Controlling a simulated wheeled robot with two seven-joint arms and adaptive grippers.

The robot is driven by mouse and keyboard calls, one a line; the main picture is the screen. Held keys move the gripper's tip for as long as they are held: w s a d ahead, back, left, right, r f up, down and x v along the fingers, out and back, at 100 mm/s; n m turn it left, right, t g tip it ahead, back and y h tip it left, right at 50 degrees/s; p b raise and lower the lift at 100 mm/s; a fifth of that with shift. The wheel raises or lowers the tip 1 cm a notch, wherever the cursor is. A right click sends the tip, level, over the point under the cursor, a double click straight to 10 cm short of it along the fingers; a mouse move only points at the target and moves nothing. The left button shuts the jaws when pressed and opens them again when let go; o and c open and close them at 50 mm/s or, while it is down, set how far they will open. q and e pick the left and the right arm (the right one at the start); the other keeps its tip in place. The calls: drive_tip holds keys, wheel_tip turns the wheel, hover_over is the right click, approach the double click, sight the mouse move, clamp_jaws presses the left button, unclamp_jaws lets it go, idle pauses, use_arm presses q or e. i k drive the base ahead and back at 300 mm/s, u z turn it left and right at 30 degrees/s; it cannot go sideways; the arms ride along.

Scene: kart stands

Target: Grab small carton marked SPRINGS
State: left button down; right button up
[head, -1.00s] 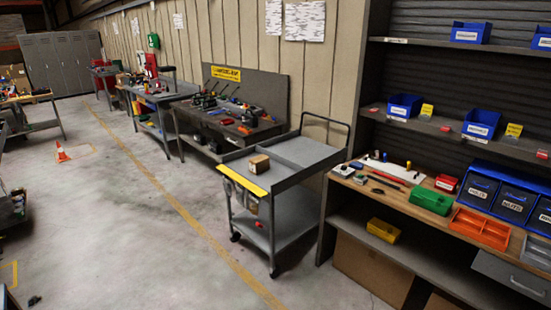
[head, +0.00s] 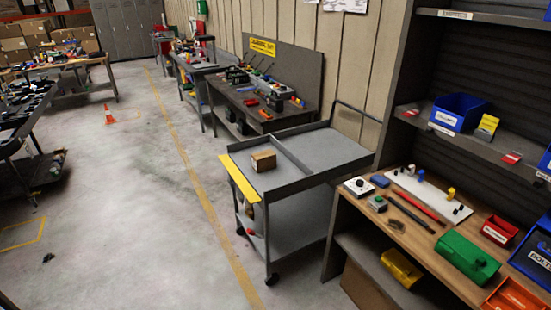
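A small brown carton (head: 264,160) sits on the top tray of a grey cart (head: 318,150), in the left section near the yellow edge strip. Its marking is too small to read. The cart stands in the middle of the head view, left of the workbench. Neither of my grippers shows in the head view.
A wooden workbench (head: 405,232) at the right carries a green box (head: 466,258), red tools and a white board. Shelves with blue bins (head: 458,112) rise above it. Open floor (head: 150,210) lies left of the cart.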

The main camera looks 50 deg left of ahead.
sight(266, 160)
drive_tip(key=u, duration=2.8)
drive_tip(key=i, duration=2.9)
drive_tip(key=z, duration=1.4)
